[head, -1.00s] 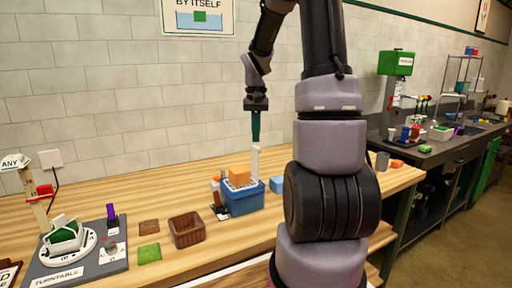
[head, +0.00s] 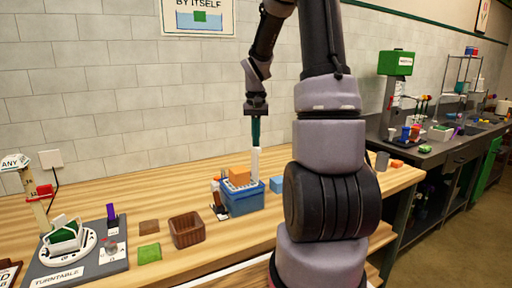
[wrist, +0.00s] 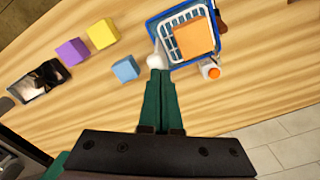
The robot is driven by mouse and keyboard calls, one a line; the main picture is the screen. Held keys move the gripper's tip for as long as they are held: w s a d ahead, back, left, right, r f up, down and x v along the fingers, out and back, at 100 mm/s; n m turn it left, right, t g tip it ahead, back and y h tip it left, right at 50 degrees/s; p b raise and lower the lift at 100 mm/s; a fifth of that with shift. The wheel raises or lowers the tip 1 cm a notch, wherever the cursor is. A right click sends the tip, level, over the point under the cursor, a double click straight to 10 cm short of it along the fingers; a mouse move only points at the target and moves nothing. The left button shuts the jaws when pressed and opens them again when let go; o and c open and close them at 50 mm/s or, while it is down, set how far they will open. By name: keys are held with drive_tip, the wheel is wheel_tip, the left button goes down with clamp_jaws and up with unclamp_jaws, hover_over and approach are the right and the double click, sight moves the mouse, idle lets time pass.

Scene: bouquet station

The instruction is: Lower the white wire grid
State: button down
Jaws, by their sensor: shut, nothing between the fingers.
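The white wire grid (wrist: 168,46) sits within the blue tub (head: 243,201), under an orange block (head: 239,175). A white upright post (head: 255,165) stands at the grid's side. My gripper (head: 255,145) is above the post, its green fingers pointing down. In the wrist view the fingers (wrist: 160,76) are together with nothing between them, and their tips are at or very near the white post top (wrist: 155,58). I cannot tell whether they touch it. The orange block also shows in the wrist view (wrist: 193,40), and the tub's inside is mostly hidden.
A blue block (wrist: 125,69) lies beside the tub, with yellow (wrist: 102,34) and purple (wrist: 72,51) blocks farther off. A small white bottle with an orange cap (wrist: 211,72) stands close to the tub. A brown basket (head: 187,230) and turntable board (head: 95,262) are to the left.

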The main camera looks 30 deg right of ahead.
sight(256, 158)
drive_tip(key=shift+f, duration=3.7)
drive_tip(key=shift+r, duration=2.55)
drive_tip(key=shift+r, duration=0.1)
